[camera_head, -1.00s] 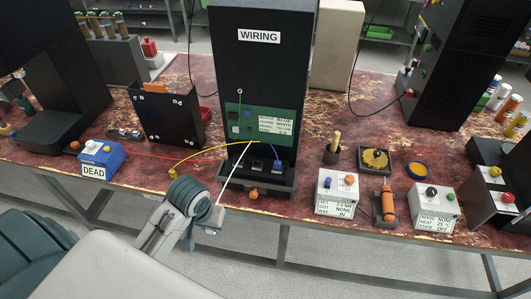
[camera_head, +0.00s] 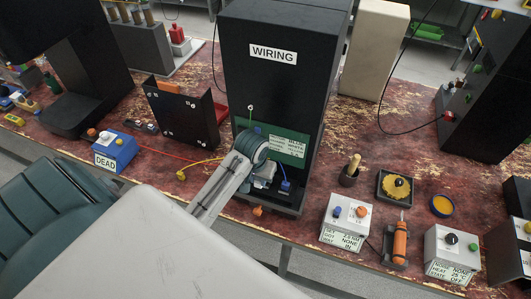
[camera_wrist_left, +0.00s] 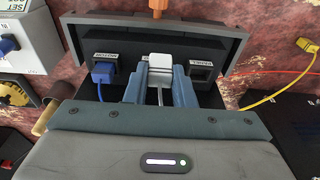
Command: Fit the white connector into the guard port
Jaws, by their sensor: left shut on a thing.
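The white connector (camera_wrist_left: 159,62) is between the fingertips of my left gripper (camera_wrist_left: 160,82), with its white cable (camera_wrist_left: 160,97) running back between the fingers. The connector is at the middle of the port block (camera_wrist_left: 225,45), between two labelled ports. It covers the middle port and its label, so I cannot tell whether it is inserted. The blue connector (camera_wrist_left: 103,73) sits in the port on the left of the wrist view. The port on the right (camera_wrist_left: 201,72) is empty. In the head view my left gripper (camera_head: 263,180) is low in front of the black WIRING cabinet (camera_head: 278,85). My right gripper is not in view.
A yellow cable plug (camera_head: 181,175) lies loose left of the cabinet. The blue DEAD box (camera_head: 115,152) stands further left. A white box with buttons (camera_head: 345,222) and an orange-handled tool (camera_head: 400,240) stand to the right. An orange knob (camera_head: 257,210) is at the front of the block.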

